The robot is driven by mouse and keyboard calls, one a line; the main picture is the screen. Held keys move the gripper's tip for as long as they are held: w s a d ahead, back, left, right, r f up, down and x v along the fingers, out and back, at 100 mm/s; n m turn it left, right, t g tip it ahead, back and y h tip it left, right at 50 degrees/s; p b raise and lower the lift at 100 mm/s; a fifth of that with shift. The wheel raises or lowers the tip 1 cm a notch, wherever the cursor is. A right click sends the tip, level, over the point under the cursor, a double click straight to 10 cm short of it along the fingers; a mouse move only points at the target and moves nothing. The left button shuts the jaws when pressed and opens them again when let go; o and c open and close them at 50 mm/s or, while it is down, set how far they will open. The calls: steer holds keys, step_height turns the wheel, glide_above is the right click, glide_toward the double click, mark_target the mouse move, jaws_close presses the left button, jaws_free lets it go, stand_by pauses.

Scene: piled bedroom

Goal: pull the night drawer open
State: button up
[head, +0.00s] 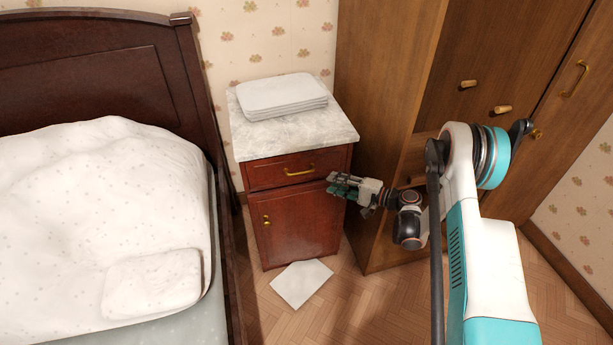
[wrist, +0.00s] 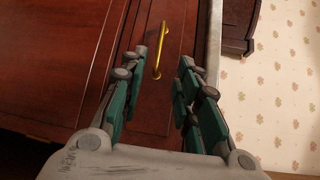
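The night drawer (head: 262,176) is the dark red-brown top front of the bedside cabinet, and it looks shut. It also shows in the wrist view (wrist: 178,40). Its brass handle (head: 299,172) is a thin bar, seen in the wrist view (wrist: 162,50) between and beyond my fingertips. My gripper (head: 338,186) is in front of the cabinet's right side, to the right of the handle and slightly lower in the head view. In the wrist view my gripper (wrist: 159,72) is open, with nothing seen held between its green-padded fingers.
The marble top (head: 250,145) bears a stack of folded white cloths (head: 283,95). Below the drawer is a door with a brass knob (head: 267,221). A white sheet (head: 301,283) lies on the floor. The bed (head: 130,225) stands left, the wooden wardrobe (head: 385,90) right.

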steer(key=b+x, duration=0.3)
steer(key=x, duration=1)
steer(key=shift+w+a+b, duration=0.15)
steer(key=shift+b, duration=0.25)
jaws_close()
